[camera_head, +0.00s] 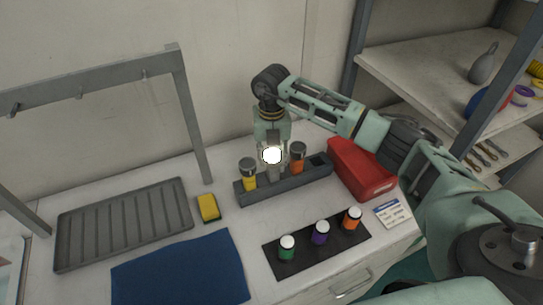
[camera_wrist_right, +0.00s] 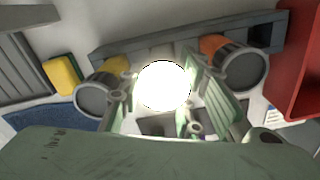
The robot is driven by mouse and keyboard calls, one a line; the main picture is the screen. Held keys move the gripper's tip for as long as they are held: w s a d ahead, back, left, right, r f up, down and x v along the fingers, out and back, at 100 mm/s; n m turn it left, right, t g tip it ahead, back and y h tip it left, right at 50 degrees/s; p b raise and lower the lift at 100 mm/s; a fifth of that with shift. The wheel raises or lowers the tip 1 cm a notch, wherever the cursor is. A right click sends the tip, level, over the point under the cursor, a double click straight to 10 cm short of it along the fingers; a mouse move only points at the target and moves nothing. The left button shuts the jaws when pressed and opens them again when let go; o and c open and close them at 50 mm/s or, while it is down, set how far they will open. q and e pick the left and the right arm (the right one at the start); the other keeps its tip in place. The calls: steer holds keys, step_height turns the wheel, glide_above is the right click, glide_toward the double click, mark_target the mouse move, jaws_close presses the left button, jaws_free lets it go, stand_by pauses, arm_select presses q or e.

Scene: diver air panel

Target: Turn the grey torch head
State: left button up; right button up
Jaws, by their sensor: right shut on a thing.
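A torch with a brightly glowing head (camera_head: 272,155) stands in the middle of a dark grey rack (camera_head: 312,181) on the bench. In the right wrist view its lit face (camera_wrist_right: 163,86) is a white disc between my fingers. My right gripper (camera_head: 271,150) reaches down from above and is shut on this torch head. The glare hides the head's colour, and the gripper hides part of its body. A yellow torch (camera_head: 248,176) stands to its left and an orange torch (camera_head: 297,160) to its right in the same rack, both unlit. My left gripper is not in view.
A red bin (camera_head: 365,172) stands close right of the rack. A yellow sponge (camera_head: 208,208), blue cloth (camera_head: 180,275) and grey ribbed tray (camera_head: 124,222) lie left. A grey frame (camera_head: 190,110) rises back left.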

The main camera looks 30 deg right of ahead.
steer(key=shift+c, duration=0.7)
steer(key=shift+f+n+b, duration=0.15)
steer(key=shift+n+b, duration=0.25)
steer(key=shift+b, duration=0.05)
steer(key=n+b, duration=0.2)
steer(key=b, duration=0.1)
steer(key=shift+f+n, duration=0.1)
steer(key=shift+n, duration=0.3)
steer(key=n+b, duration=0.3)
steer(key=n, duration=0.1)
steer(key=shift+s, duration=0.15)
steer(key=n+b, duration=0.3)
steer(key=n, duration=0.2)
steer(key=shift+s, duration=0.1)
steer(key=shift+d+r+n+b, duration=0.15)
steer(key=shift+n+b, duration=0.75)
steer(key=shift+n, duration=0.9)
steer(key=shift+r, duration=0.1)
